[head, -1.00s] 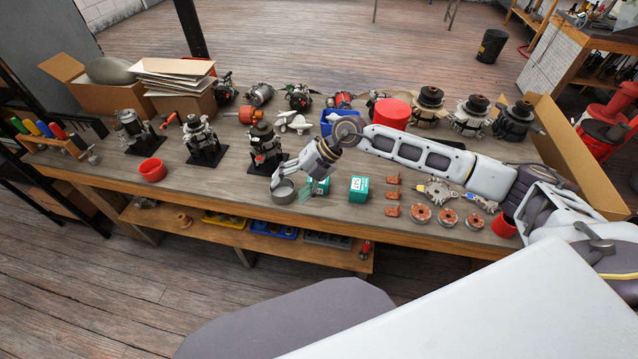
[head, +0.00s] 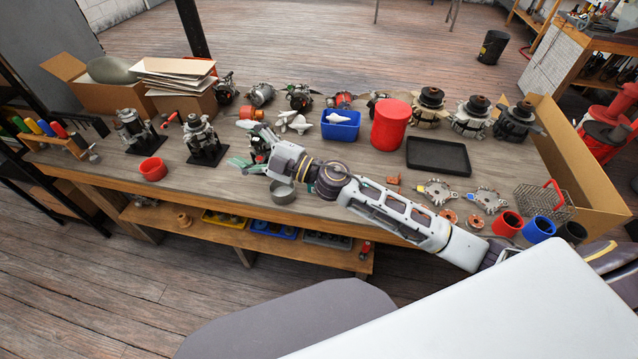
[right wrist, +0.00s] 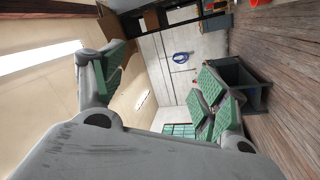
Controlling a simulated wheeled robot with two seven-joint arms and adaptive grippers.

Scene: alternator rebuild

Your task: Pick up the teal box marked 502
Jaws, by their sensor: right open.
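The teal box marked 502 does not show in either view now; my right arm crosses the part of the bench where teal boxes stood earlier. That view is turned sideways and shows walls and floor, with no teal box. My left gripper is not in view.
A grey ring-shaped dish (head: 283,194) sits below the gripper near the bench's front edge. A red bowl (head: 153,170) is to the left. A blue bin (head: 341,126), red cylinder (head: 390,125) and black tray (head: 438,156) stand behind the arm. Cups and a wire basket (head: 541,203) are at right.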

